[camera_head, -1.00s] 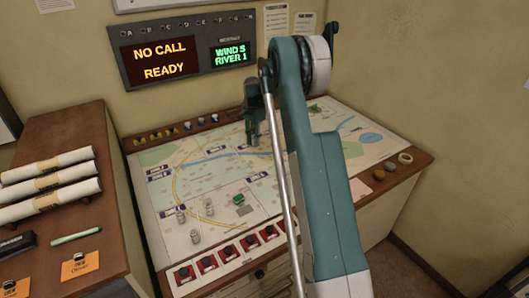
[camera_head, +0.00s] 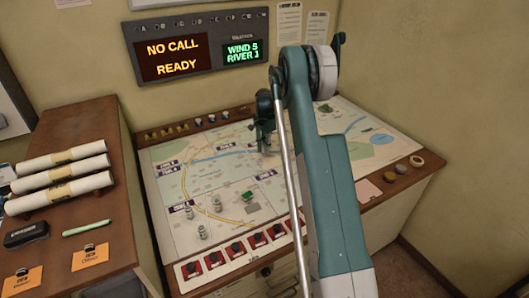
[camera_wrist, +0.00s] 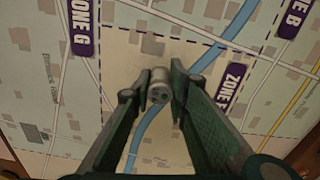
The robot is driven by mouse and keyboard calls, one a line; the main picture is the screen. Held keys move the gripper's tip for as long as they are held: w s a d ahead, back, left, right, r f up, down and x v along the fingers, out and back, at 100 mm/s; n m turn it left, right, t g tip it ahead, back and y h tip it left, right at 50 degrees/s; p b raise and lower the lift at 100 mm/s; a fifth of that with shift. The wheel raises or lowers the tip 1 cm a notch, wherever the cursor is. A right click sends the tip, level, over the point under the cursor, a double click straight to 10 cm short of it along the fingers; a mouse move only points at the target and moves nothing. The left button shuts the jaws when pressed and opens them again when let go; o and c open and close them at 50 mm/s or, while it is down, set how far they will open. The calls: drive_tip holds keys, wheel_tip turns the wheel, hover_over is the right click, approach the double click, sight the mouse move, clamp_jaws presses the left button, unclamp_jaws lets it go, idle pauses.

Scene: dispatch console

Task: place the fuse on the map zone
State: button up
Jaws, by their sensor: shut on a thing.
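My gripper (camera_wrist: 156,92) is shut on the fuse (camera_wrist: 158,84), a small grey metal cylinder seen end-on between the fingertips in the wrist view. The fuse is over a beige zone with a dashed border on the map (camera_wrist: 115,62). A purple "ZONE" label lies to its right, partly behind a finger, and a "ZONE G" label to its upper left. In the head view my gripper (camera_head: 265,150) is low over the back middle of the map (camera_head: 215,178); the fuse is too small to make out there. I cannot tell whether the fuse touches the map.
Grey canisters (camera_head: 202,232) and a green block (camera_head: 248,196) stand on the map's front left. Red switches (camera_head: 236,249) line the front edge. Small knobs (camera_head: 198,122) line the back edge. A side cabinet with rolled papers (camera_head: 62,174) stands at the left.

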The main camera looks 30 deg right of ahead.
sight(264, 144)
drive_tip(key=shift+f, duration=0.9)
drive_tip(key=shift+f, duration=0.2)
drive_tip(key=o, duration=0.9)
drive_tip(key=shift+r, duration=0.2)
wheel_tip(264, 144, up, 12)
